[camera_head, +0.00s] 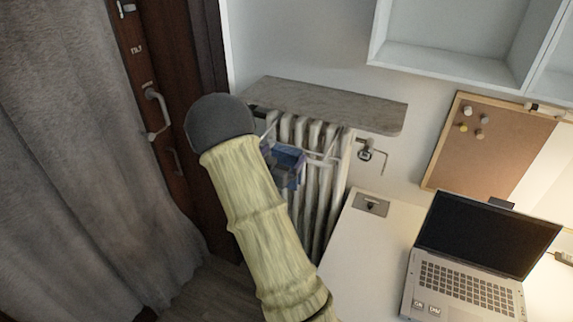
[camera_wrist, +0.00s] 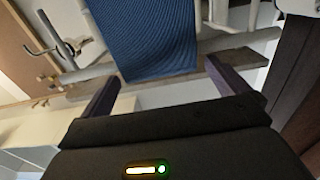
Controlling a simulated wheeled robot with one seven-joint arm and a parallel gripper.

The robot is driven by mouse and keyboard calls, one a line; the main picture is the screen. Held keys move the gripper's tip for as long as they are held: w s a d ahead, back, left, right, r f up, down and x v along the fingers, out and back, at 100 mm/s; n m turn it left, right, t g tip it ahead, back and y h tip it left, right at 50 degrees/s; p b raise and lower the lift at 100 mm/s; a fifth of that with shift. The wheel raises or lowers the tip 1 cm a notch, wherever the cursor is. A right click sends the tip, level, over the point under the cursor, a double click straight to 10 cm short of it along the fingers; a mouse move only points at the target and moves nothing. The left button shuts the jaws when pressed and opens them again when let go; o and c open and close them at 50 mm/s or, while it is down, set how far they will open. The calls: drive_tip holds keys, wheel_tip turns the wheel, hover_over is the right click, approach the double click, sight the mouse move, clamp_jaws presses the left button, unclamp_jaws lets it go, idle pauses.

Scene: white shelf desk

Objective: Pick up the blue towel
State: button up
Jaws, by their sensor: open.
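The blue towel (camera_wrist: 145,35) hangs, ribbed and dark blue, on a pale rack in the wrist view. In the head view a small blue patch of it (camera_head: 290,177) shows in front of the radiator, partly hidden by my arm. My gripper (camera_wrist: 166,86) is open in the wrist view, its two dark fingers spread to either side of the towel's near edge. No cloth is seen gripped between them. Whether the fingers touch the towel cannot be told. In the head view the fingers cannot be made out clearly.
A white radiator (camera_head: 325,190) stands under a grey stone shelf (camera_head: 330,102). A white desk (camera_head: 350,250) with an open laptop (camera_head: 470,275) is at the right. A grey curtain (camera_head: 80,170) and a dark door (camera_head: 165,60) are at the left.

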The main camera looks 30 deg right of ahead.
sight(290, 147)
drive_tip(key=shift+w+d+r, duration=0.1)
drive_tip(key=shift+d, duration=0.15)
drive_tip(key=p+x, duration=0.2)
drive_tip(key=x, duration=0.1)
drive_tip(key=shift+w+d, duration=0.15)
drive_tip(key=shift+d, duration=0.2)
drive_tip(key=shift+w+d, duration=0.25)
drive_tip(key=shift+d, duration=0.15)
drive_tip(key=shift+f, duration=0.25)
drive_tip(key=shift+c, duration=0.4)
